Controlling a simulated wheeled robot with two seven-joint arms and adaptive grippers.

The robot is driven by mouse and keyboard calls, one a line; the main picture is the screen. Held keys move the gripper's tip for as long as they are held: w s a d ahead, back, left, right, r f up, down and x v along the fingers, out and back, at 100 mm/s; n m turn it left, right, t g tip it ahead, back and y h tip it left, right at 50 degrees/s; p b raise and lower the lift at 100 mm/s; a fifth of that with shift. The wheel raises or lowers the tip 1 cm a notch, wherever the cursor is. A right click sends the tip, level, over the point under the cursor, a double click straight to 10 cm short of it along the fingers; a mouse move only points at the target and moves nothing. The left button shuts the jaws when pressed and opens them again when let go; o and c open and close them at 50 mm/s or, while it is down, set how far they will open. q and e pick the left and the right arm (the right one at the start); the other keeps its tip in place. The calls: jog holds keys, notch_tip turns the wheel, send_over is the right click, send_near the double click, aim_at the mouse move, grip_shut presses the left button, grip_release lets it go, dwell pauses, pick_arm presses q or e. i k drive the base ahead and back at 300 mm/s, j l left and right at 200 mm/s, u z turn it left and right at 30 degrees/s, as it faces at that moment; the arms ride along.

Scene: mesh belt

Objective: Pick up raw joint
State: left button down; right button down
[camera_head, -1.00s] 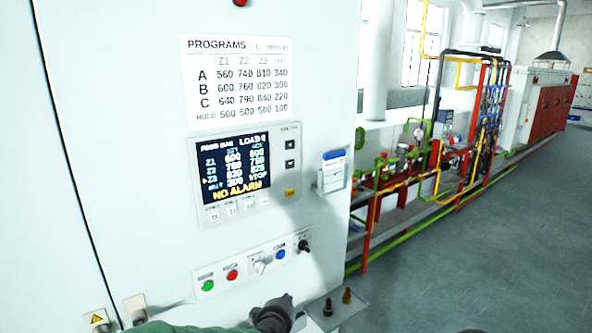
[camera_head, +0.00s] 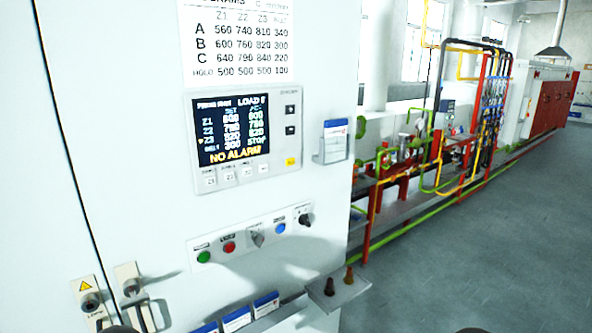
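Two small upright fittings stand on a small grey shelf (camera_head: 345,294) at the lower right corner of the white cabinet. The nearer fitting (camera_head: 328,287) is dark brown and the farther one (camera_head: 349,275) is more golden brown. They look like small joints, but I cannot tell which is the raw one. Neither is touched by a gripper. A sliver of a dark rounded shape shows at the bottom edge on the left; I cannot tell what it is. No gripper fingers show in this view.
The white cabinet carries a display panel (camera_head: 242,143), a button strip (camera_head: 250,239) and a card holder (camera_head: 335,142). Blue-topped cards (camera_head: 237,318) stand low in front. Latches (camera_head: 130,284) are at lower left. Pipework (camera_head: 440,150) runs along the wall; grey floor (camera_head: 480,240) is clear at right.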

aim_at(349, 279)
jog(key=u, duration=0.45)
jog(key=i+l+u, duration=0.1)
jog(key=l+u, duration=0.6)
jog(key=l, duration=0.2)
jog(key=l+u, duration=0.35)
jog(key=l, duration=0.1)
